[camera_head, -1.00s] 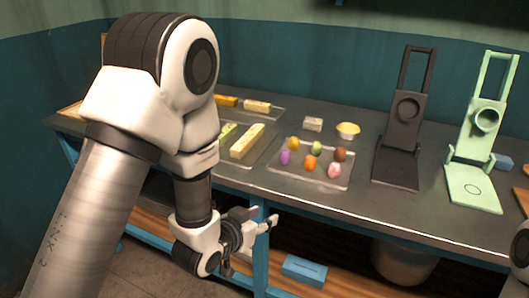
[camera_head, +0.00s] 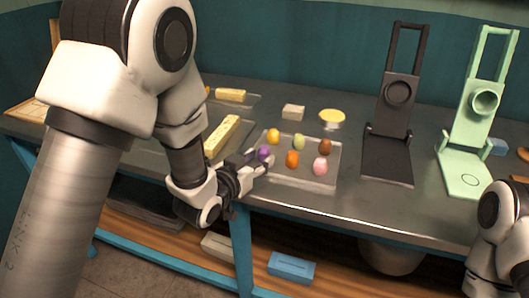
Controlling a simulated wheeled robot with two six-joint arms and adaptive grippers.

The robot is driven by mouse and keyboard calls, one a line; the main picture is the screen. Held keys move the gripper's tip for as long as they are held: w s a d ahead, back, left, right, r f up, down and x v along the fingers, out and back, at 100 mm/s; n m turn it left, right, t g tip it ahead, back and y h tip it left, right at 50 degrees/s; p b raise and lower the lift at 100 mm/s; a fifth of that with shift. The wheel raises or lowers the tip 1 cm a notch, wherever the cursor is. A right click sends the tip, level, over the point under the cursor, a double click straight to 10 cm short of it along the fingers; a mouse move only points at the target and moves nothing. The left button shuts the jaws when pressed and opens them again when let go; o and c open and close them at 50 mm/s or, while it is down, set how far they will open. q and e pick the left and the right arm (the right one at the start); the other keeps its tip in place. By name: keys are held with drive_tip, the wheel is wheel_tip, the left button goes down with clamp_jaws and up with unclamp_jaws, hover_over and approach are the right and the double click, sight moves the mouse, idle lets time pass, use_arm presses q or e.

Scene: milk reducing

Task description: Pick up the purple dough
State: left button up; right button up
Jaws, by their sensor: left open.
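The purple dough (camera_head: 263,153) is a small ball near the left edge of a clear tray (camera_head: 322,186) on the table. My left gripper (camera_head: 259,163) is open at the tray's left edge, with its fingertips right beside the purple dough. One finger partly covers the dough's near side; I cannot tell whether they touch. Only a part of my right arm shows at the lower right, and its gripper is out of view.
The same tray holds yellow (camera_head: 273,136), green (camera_head: 299,142), brown (camera_head: 325,147), orange (camera_head: 292,159) and pink (camera_head: 320,166) dough balls close by. A dark press (camera_head: 388,160) and a green press (camera_head: 463,172) stand to the right. A long yellow block (camera_head: 222,135) lies left.

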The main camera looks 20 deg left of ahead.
use_arm(q)
drive_tip(key=shift+x, duration=1.1)
drive_tip(key=shift+s, duration=0.15)
drive_tip(key=c, duration=0.6)
